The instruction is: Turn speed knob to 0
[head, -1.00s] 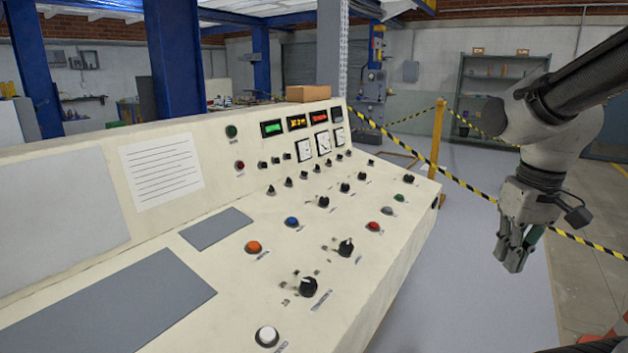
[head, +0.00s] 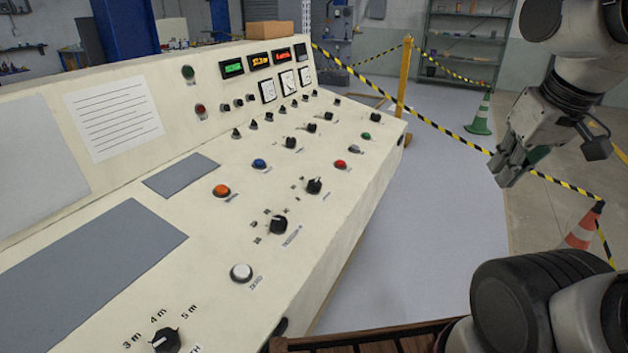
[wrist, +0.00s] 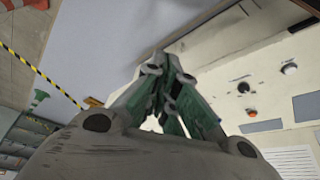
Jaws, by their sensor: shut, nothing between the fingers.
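The cream control console (head: 330,215) has several black knobs. Which one is the speed knob I cannot tell, as most labels are too small. A large black knob (head: 278,225) with marks around it sits mid-slope, and another (head: 314,186) stands behind it. A front knob (head: 165,342) is marked 3 m, 4 m, 5 m and is cut by the frame edge. My gripper (head: 511,170) is shut and empty, hanging off the console's right side, apart from it. The wrist view shows its fingers (wrist: 165,75) closed together, with console knobs (wrist: 244,87) to the right.
Buttons in white (head: 241,272), orange (head: 221,191), blue (head: 259,164) and red (head: 340,164) sit among the knobs. Striped barrier tape (head: 450,137), a yellow post (head: 403,80) and cones (head: 583,228) stand right. Grey floor beside the console is clear.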

